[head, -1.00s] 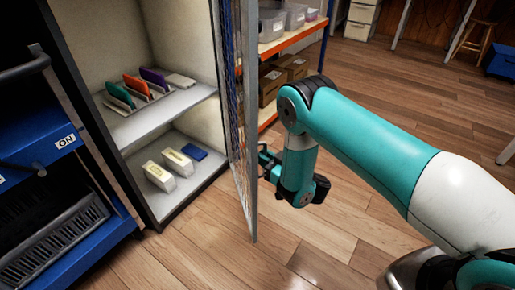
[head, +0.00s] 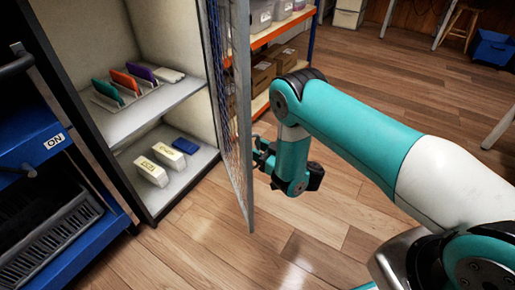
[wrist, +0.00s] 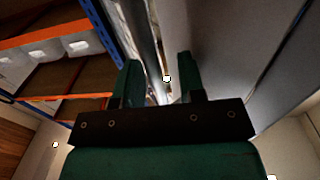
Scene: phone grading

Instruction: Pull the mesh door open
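The mesh door (head: 244,120) of the cabinet stands swung wide open, its grey frame seen nearly edge-on in the head view. The open cabinet interior (head: 175,50) shows to its left. My gripper (head: 262,152) is low beside the door's right face, partly hidden by the door's edge. In the wrist view my gripper (wrist: 158,75) has its two green fingers apart. A grey upright bar (wrist: 147,35) shows beyond and between them and does not fill the gap. Whether a finger touches the door cannot be told. No handle can be made out.
The cabinet shelves hold coloured phones in a rack (head: 125,85) and white boxes (head: 151,171). A blue cart (head: 40,240) stands at the left. An orange shelf unit (head: 285,30) with bins and cartons is behind the door. The wooden floor (head: 330,225) is clear in front.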

